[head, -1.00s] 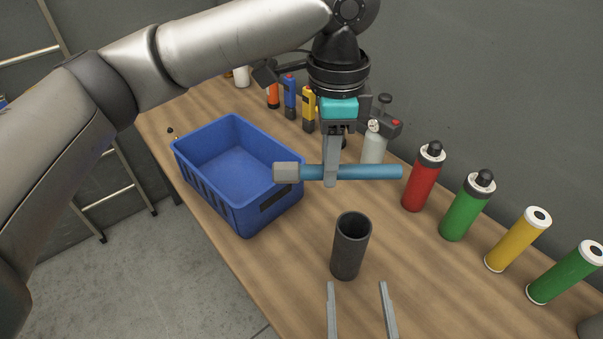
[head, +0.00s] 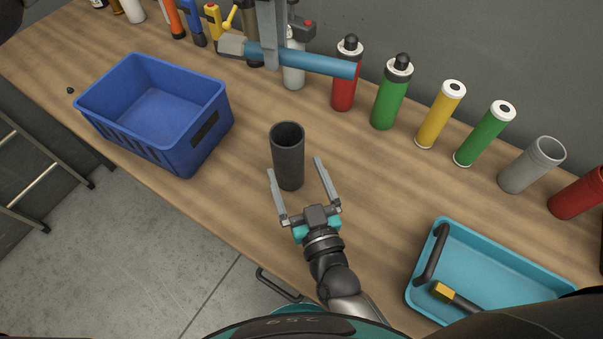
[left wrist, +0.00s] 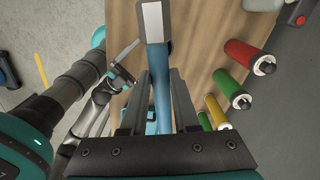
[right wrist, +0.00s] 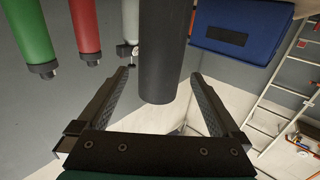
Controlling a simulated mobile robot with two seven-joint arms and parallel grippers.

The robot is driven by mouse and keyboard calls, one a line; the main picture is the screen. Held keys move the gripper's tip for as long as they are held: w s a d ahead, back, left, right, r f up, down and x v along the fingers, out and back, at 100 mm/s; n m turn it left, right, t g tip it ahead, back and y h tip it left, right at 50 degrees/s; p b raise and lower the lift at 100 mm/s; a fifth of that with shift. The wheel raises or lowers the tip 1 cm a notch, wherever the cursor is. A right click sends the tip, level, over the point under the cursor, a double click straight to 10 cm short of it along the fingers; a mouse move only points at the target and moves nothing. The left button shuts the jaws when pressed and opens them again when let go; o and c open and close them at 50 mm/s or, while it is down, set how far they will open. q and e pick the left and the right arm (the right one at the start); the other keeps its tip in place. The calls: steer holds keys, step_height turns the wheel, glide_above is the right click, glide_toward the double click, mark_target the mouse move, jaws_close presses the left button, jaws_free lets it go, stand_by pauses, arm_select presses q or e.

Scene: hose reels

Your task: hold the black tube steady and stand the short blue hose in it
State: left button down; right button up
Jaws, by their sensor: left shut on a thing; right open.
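The black tube (head: 289,165) stands upright on the wooden bench, its open mouth facing up. My right gripper (head: 295,166) is open, its fingers reaching either side of the tube's lower part. The right wrist view shows the tube (right wrist: 161,50) between the spread fingers, with gaps on both sides. My left gripper (head: 270,45) is shut on the short blue hose (head: 318,65), which lies roughly level, above and beyond the tube. The hose has a grey end piece (head: 231,45). The left wrist view shows the hose (left wrist: 160,95) between the fingers.
A blue crate (head: 205,135) stands left of the tube. Red (head: 344,90) and green (head: 390,100) bottles and several cylinders line the bench's back. A turquoise tray (head: 500,265) with a yellow-and-black tool lies at the front right. Bench around the tube is clear.

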mark_target(284, 139)
steer(key=x, duration=0.6)
steer(key=shift+w, duration=0.35)
steer(key=c, duration=1.4)
arm_select(q)
step_height(284, 139, down, 13)
stand_by(0.8)
steer(key=c, duration=0.6)
jaws_free()
step_height(284, 139, up, 12)
steer(key=shift+r, duration=0.1)
stand_by(0.3)
